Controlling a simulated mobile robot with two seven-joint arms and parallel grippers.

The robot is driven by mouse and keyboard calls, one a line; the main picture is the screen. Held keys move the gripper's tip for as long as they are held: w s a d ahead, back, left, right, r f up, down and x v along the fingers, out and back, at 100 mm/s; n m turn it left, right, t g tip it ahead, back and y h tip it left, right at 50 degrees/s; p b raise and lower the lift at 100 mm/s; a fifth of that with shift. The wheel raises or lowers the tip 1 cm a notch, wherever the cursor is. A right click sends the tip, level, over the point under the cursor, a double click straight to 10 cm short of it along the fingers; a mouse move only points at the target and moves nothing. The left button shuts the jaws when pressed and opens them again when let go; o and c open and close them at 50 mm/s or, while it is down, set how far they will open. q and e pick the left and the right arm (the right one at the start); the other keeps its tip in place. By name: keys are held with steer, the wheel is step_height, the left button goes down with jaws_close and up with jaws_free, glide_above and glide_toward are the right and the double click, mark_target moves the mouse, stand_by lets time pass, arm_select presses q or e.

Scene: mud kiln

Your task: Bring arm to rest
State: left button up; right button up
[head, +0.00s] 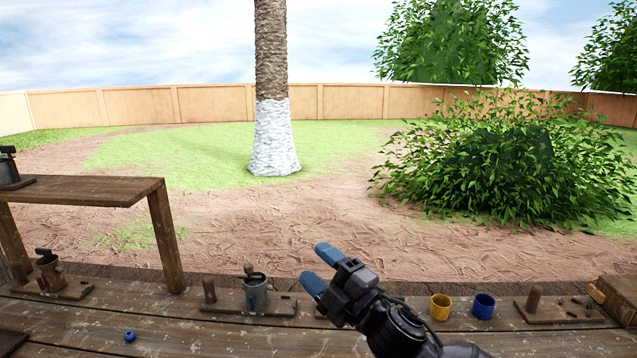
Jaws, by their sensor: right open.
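My right gripper (318,266) is raised above the middle of the wooden workbench (190,335), pointing up and to the left. Its two blue fingertips are apart, and nothing shows between them. Its arm comes in from the bottom, right of centre. My left gripper is not in the head view.
A grey cup (256,295) on a board stands just left of my right gripper. A yellow cup (440,307) and a blue cup (483,306) stand to its right. A raised wooden shelf (85,190) is at left. A small blue ball (129,337) lies on the bench.

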steer(key=s+d+f+m+t+h, duration=0.2)
steer(key=s+d+f+m+h, duration=0.2)
steer(key=d+f+m+h, duration=1)
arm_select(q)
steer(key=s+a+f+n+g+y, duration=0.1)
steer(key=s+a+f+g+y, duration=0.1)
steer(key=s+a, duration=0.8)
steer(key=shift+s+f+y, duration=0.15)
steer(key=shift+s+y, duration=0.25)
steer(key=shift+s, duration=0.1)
arm_select(e)
steer(key=s+d+f+m+g, duration=0.1)
steer(key=s+d+f+m, duration=0.2)
steer(key=s+f, duration=0.4)
steer(key=s+d+f+m+g+h, duration=0.1)
steer(key=s+d+f+m+g, duration=0.1)
steer(key=s+d+f, duration=0.4)
steer(key=s+d+f+m+g+h, duration=0.1)
steer(key=s+d+f+m, duration=0.3)
steer(key=s+f, duration=0.4)
steer(key=shift+s+d+g, duration=0.25)
steer(key=shift+g, duration=0.05)
